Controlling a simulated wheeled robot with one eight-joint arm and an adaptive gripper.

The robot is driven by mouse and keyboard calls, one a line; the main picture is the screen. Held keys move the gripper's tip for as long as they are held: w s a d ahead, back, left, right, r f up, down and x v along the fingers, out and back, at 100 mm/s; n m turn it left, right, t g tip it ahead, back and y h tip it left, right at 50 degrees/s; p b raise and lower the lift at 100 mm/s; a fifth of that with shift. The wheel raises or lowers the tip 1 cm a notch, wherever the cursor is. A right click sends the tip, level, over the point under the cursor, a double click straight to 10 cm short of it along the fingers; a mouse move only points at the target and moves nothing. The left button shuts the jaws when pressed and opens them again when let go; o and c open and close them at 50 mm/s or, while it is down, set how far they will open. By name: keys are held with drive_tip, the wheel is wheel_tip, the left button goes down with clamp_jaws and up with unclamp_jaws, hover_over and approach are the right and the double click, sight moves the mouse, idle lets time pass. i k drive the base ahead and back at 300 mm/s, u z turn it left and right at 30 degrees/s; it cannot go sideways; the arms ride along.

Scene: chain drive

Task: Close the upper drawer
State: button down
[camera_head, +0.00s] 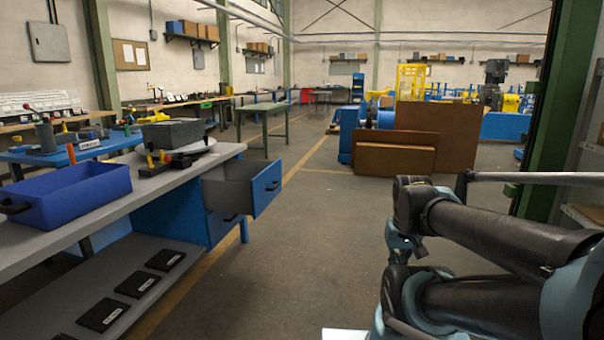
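The upper drawer (266,187) is a blue-fronted drawer with a dark handle, at the right end of the grey-topped workbench (110,199). It is pulled well out, and its grey inside shows. Below it, the lower drawer (224,224) with a dark handle sits in the blue cabinet and looks shut. My arm is folded at the right of the view, apart from the drawer, with open floor between them. I cannot make out my gripper's fingers in this view.
A blue bin (75,196) and a dark grey box (173,133) stand on the workbench. Dark labelled pads (136,284) lie on its lower shelf. Brown panels (393,160) stand farther back. The floor right of the drawer is clear. A green post (556,110) stands at the right.

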sight(247, 187)
drive_tip(key=i, duration=1.1)
drive_tip(key=u, duration=0.65)
drive_tip(key=i, duration=0.55)
drive_tip(key=u, duration=0.2)
